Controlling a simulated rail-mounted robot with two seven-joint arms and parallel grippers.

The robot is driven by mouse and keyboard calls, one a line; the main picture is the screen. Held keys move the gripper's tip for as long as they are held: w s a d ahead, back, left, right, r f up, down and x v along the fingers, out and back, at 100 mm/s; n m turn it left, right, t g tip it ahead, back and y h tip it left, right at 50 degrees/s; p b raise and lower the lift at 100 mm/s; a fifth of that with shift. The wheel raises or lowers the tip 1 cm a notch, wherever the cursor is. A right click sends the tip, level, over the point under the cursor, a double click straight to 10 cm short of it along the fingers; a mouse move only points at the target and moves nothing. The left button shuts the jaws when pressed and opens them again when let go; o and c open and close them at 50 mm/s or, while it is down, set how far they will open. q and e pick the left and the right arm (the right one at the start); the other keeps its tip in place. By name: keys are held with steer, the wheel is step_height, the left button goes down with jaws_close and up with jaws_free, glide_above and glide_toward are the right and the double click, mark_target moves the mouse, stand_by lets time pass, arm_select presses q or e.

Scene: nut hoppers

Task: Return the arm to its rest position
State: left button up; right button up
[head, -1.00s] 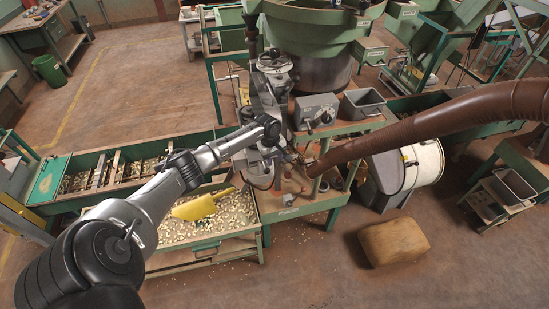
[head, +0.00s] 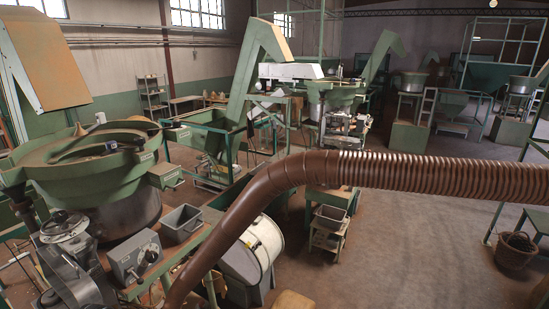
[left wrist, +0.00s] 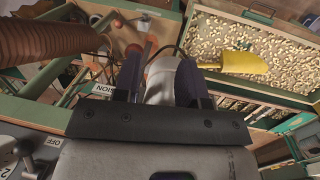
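My left gripper (left wrist: 160,80) shows in the left wrist view with its two dark fingers apart. A pale grey rounded part shows between the fingers; I cannot tell whether it touches them. Beyond the fingers, a yellow scoop (left wrist: 245,62) lies on pale nuts (left wrist: 222,35) in a green-edged tray at the upper right. In the head view the left gripper cannot be made out; the lower left corner is crowded with grey machine parts. My right gripper is in neither view.
A thick brown hose (head: 370,168) arches across the head view and also fills the upper left of the left wrist view (left wrist: 45,42). A green bowl feeder (head: 85,165), a grey control box (head: 135,257) and a white drum (head: 252,250) stand close by. The floor at right is mostly clear.

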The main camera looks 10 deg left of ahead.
arm_select(q)
steer(key=s+d+f+m, duration=0.4)
steer(key=s+d+m, duration=0.15)
steer(key=d, duration=0.55)
steer(key=s+d+f+m, duration=0.3)
steer(key=s+d+m, duration=0.25)
steer(key=d, duration=0.55)
steer(key=s+d+r+m+t, duration=0.1)
steer(key=s+d+r+m, duration=0.2)
steer(key=s, duration=0.5)
steer(key=s+d+r+m+t+y, duration=0.1)
steer(key=s+d+r+m, duration=0.2)
steer(key=s+d+r, duration=0.3)
steer(key=shift+s+d+r, duration=0.3)
steer(key=shift+s+r, duration=0.1)
steer(key=shift+s, duration=0.7)
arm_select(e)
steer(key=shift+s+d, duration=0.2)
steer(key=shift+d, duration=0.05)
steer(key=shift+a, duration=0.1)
